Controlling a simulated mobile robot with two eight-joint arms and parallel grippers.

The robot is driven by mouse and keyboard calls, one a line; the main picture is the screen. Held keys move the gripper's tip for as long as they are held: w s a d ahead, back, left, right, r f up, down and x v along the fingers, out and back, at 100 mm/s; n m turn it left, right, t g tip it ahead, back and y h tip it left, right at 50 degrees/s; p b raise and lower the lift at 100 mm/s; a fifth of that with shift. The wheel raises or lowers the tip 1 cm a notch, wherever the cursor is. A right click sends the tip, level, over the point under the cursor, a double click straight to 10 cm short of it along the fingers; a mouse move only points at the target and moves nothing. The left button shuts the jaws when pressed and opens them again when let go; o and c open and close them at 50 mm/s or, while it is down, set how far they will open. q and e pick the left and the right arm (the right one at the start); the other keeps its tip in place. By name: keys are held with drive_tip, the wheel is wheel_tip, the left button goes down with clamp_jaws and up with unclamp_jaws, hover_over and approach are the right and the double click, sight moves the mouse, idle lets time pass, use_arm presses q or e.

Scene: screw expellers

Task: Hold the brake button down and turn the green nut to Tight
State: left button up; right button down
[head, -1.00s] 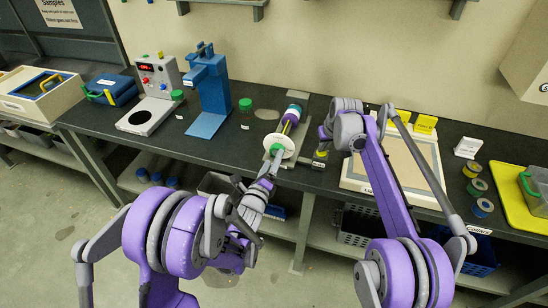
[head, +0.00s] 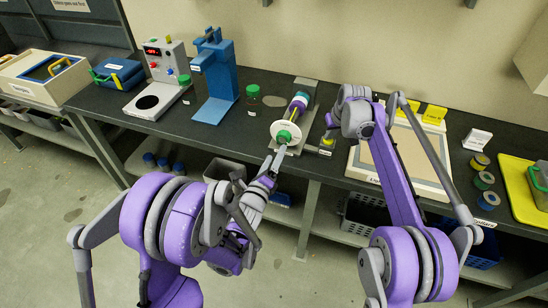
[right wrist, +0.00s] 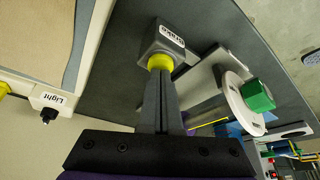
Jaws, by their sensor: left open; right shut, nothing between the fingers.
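The green nut (head: 284,136) sits at the centre of a white disc (head: 293,126) on the front of the screw expeller (head: 299,104). Both nut (right wrist: 258,95) and disc (right wrist: 236,97) show in the right wrist view. My left gripper (head: 277,155) is open, just in front of and below the nut; I cannot tell whether its fingers are around it. My right gripper (right wrist: 160,75) is shut and empty, its tips at the yellow brake button (right wrist: 160,62) on the grey box labelled Brake (right wrist: 163,42). They appear to touch it; how far it is pressed is unclear.
A green-lidded jar (head: 253,98) and a blue press (head: 214,75) stand left of the expeller. A beige-topped panel (head: 354,158) lies to the right, behind my right arm. Several spools (head: 484,181) stand farther right.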

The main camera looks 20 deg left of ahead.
use_arm(q)
wheel_tip(320, 180, up, 6)
drive_tip(key=w+p, duration=0.2)
drive_tip(key=p, duration=0.1)
drive_tip(key=shift+r+p, duration=0.2)
drive_tip(key=shift+p, duration=0.1)
use_arm(e)
wheel_tip(320, 180, up, 8)
drive_tip(key=shift+f, duration=0.15)
drive_tip(key=shift+d, duration=0.1)
